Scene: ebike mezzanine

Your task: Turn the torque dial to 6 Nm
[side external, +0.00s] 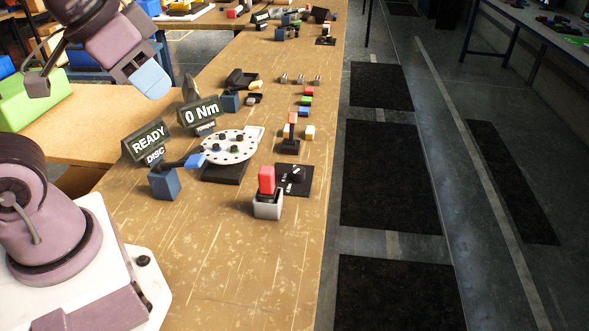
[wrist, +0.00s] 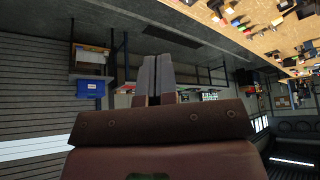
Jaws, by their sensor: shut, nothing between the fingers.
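The torque dial (side external: 297,175) looks like a small black knob on a dark square plate with white marks, near the bench's right edge in the side view. Its exact pointer direction is too small to read. The wrist view does not clearly show the dial.
A red-topped block in a grey holder (side external: 268,208) stands just left of the dial. A white perforated disc (side external: 230,147), a "READY DISC" sign (side external: 148,141) and a blue block (side external: 164,184) stand farther left. Several small coloured parts lie behind. The bench's front is clear.

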